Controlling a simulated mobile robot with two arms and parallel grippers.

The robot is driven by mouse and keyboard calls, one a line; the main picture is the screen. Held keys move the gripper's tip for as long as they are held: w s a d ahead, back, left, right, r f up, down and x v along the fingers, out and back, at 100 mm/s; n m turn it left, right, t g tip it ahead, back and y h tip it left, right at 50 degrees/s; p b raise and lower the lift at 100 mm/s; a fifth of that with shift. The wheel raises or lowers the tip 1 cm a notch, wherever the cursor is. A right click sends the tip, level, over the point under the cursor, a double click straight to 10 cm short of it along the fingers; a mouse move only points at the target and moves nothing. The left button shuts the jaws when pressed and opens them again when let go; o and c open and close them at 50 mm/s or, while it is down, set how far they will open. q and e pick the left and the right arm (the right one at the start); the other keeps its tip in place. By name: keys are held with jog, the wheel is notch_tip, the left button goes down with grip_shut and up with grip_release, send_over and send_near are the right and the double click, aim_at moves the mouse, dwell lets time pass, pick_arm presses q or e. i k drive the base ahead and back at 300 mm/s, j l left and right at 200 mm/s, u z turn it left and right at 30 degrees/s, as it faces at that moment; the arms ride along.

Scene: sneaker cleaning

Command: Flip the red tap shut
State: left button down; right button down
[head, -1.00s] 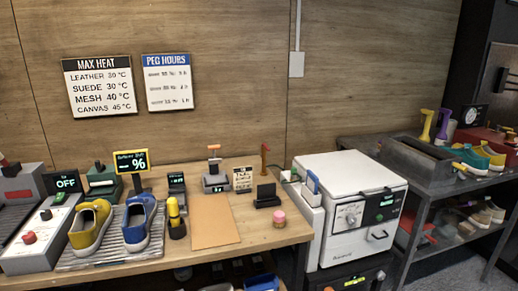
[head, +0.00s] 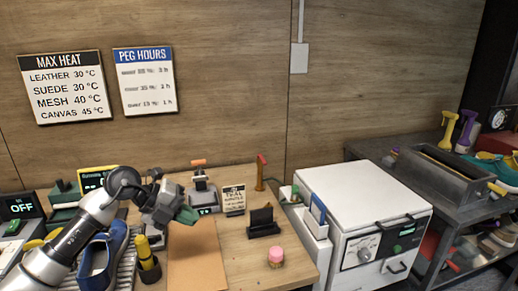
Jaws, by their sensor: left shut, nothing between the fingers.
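A slim orange post with a red top (head: 261,172) stands at the back edge of the wooden bench, right of the small sign; it looks like the red tap. It is small in the head view, and I cannot tell how its handle is set. My left gripper (head: 183,214) is shut and empty. It is above the bench at the left, over the brown mat (head: 198,258), left of the tap and well apart from it. My left arm hides part of the blue sneaker (head: 104,258). My right gripper is not in view.
A pink-topped jar (head: 276,257) sits near the front. A white box machine (head: 365,215) stands to the right.

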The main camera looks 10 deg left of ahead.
aim_at(260, 156)
jog(key=i, duration=1.25)
